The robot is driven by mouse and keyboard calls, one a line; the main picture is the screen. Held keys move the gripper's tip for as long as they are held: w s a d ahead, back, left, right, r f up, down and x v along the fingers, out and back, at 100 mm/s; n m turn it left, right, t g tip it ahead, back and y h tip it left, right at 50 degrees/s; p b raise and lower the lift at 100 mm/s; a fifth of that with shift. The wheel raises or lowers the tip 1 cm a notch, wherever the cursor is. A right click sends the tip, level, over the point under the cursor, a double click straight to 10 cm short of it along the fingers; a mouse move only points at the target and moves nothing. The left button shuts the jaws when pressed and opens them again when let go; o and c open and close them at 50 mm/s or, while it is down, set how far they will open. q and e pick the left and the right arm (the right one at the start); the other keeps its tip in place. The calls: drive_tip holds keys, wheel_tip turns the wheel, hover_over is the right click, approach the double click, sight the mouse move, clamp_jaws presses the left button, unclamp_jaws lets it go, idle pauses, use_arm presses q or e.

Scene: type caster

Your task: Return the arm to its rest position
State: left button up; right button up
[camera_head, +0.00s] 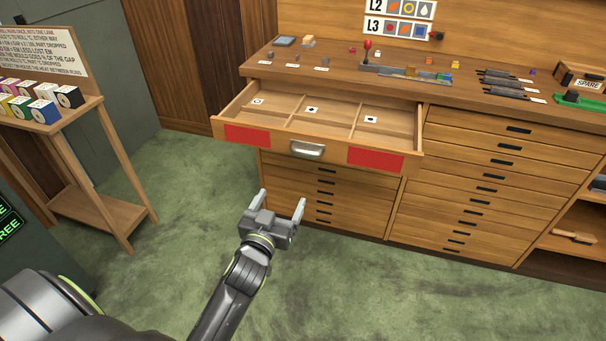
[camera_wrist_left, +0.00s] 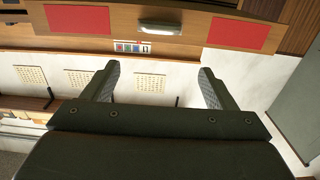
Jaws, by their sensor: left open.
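My left gripper (camera_head: 282,204) is open and empty, below and in front of the open drawer. In the left wrist view its two fingers (camera_wrist_left: 157,88) stand wide apart with nothing between them. The open drawer (camera_head: 283,134) has three compartments, each with a small white marked card, two red panels on its front and a silver handle (camera_head: 307,150). The handle also shows in the left wrist view (camera_wrist_left: 161,27), beyond the fingertips and apart from them. My right gripper is in neither view.
The wooden cabinet (camera_head: 470,190) has several shut drawers. Small parts and trays lie on its top (camera_head: 340,75). A wooden stand (camera_head: 75,115) with coloured blocks is at the left. Green floor (camera_head: 370,290) is clear around my arm.

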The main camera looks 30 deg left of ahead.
use_arm(q)
drive_tip(key=s+a+f+m+g+h+p, duration=0.15)
drive_tip(key=s+f+g, duration=0.35)
drive_tip(key=f, duration=1)
drive_tip(key=s+f+g+p, duration=0.2)
drive_tip(key=s+f+g, duration=0.35)
drive_tip(key=f, duration=0.95)
drive_tip(key=s+f+g+p, duration=0.1)
drive_tip(key=s+f, duration=0.4)
drive_tip(key=s, duration=0.5)
drive_tip(key=s+f+g+p, duration=0.1)
drive_tip(key=s+f+g, duration=0.2)
drive_tip(key=s, duration=0.8)
drive_tip(key=s+f+g, duration=0.2)
drive_tip(key=s+f, duration=0.5)
drive_tip(key=s, duration=0.4)
drive_tip(key=shift+s+h+p, duration=0.15)
drive_tip(key=shift+h+p, duration=0.2)
drive_tip(key=shift+p, duration=0.05)
